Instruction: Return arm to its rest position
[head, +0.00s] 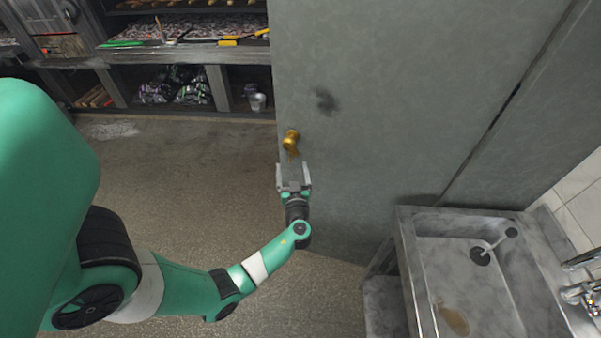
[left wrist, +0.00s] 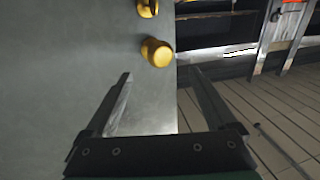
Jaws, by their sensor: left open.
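A second brass piece (left wrist: 147,8) shows at the top of that view. My right gripper is not in view.
A metal sink (head: 470,270) with a faucet stands at the lower right. A metal cup (head: 257,102) sits on the lower shelf. The floor (head: 190,175) left of the door is clear.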

